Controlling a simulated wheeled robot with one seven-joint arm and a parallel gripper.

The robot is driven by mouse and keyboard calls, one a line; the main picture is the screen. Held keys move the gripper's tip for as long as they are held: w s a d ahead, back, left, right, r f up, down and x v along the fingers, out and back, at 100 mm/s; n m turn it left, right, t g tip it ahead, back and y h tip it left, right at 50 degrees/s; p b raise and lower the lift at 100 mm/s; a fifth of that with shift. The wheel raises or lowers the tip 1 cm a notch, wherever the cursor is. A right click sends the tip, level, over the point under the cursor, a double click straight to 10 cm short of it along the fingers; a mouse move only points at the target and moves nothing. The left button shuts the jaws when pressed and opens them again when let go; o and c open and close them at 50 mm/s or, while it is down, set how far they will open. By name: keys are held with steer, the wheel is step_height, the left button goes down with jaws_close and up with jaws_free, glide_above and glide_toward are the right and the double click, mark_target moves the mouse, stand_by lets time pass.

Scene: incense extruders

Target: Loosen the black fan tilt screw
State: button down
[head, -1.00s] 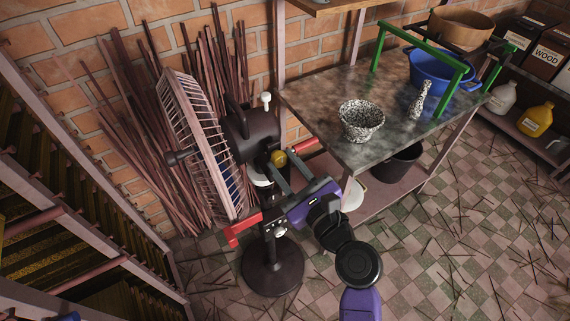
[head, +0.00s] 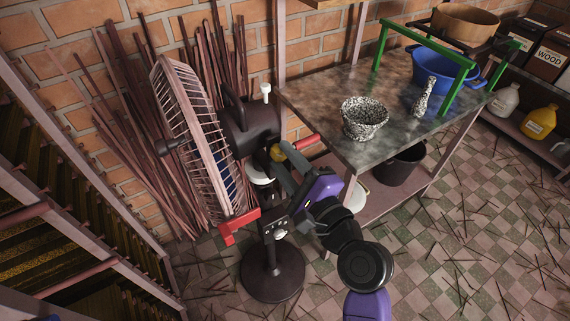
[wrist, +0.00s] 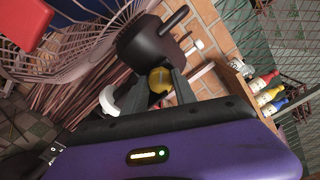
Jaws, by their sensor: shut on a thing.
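The black fan (head: 250,126) stands upright on a round base (head: 272,273), its caged grille (head: 196,135) facing left. The fingers hide part of the knob. The motor housing (wrist: 150,42) is just beyond.
A metal-topped table (head: 330,105) stands right of the fan, with a speckled bowl (head: 362,118) near its edge. A red piece (head: 238,225) is below the grille. Thin sticks (head: 130,110) lean on the brick wall. A slatted rack (head: 50,225) is at left.

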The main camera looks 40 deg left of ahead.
steer(key=n+b, duration=0.1)
steer(key=n, duration=0.1)
steer(key=n+b, duration=0.3)
steer(key=n, duration=0.1)
steer(key=shift+f, duration=0.3)
steer(key=shift+n+b, duration=1.6)
steer(key=shift+n, duration=0.6)
steer(key=shift+r+n, duration=0.1)
steer(key=shift+n, duration=0.2)
steer(key=c, duration=1)
jaws_free()
steer(key=shift+d, duration=0.1)
steer(key=v, duration=0.7)
steer(key=shift+d+b, duration=0.3)
steer(key=shift+b, duration=0.05)
